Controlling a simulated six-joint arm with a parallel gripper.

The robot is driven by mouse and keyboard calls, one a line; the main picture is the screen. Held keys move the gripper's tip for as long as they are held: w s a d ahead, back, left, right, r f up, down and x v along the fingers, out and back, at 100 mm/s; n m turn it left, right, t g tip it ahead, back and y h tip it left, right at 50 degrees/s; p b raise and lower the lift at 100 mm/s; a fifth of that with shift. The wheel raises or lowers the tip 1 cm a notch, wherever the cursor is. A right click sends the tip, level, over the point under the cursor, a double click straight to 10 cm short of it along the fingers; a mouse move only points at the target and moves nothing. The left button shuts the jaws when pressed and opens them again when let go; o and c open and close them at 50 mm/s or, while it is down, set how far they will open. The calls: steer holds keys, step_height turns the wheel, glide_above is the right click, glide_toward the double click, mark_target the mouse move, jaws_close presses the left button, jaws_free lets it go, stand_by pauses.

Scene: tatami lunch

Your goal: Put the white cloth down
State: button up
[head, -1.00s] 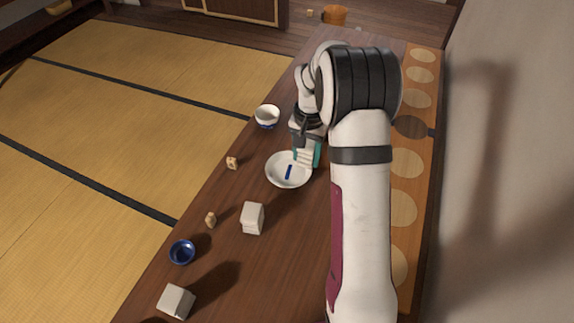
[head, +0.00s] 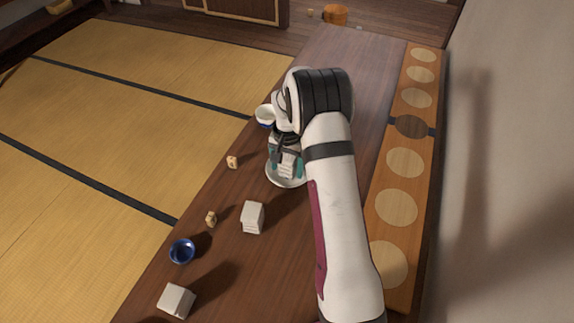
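My gripper (head: 286,167) is over the white dish (head: 285,183) on the wooden table, pointing down. Its teal fingertips stand on either side of a small white ridged piece, which looks like the white cloth (head: 287,171). The fingers appear closed on it. I cannot tell whether the cloth touches the dish below. My gripper and the cloth hide much of the dish, including its middle.
A white bowl (head: 265,115) stands close behind my gripper, partly hidden. A board with round mats (head: 381,235) lines the right side.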

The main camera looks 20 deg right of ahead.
mark_target(287, 158)
step_height(287, 158, up, 12)
steer(key=shift+s+r, duration=0.1)
steer(key=shift+r, duration=0.2)
steer(key=s+a+r+n, duration=0.1)
steer(key=s+a+r, duration=0.3)
steer(key=s, duration=0.2)
steer(key=s+a+r+n, duration=0.1)
steer(key=s+a+r, duration=0.35)
steer(key=s, duration=0.25)
steer(key=s+a+y, duration=0.1)
steer(key=s+a, duration=0.1)
steer(key=s, duration=0.8)
steer(key=s+a+f+n, duration=0.1)
steer(key=s+a, duration=0.2)
steer(key=s, duration=0.6)
steer(key=shift+s+a+f+y, duration=0.15)
steer(key=shift+s+f+y, duration=0.05)
steer(key=shift+s+y, duration=0.2)
steer(key=shift+w, duration=0.1)
stand_by(1.6)
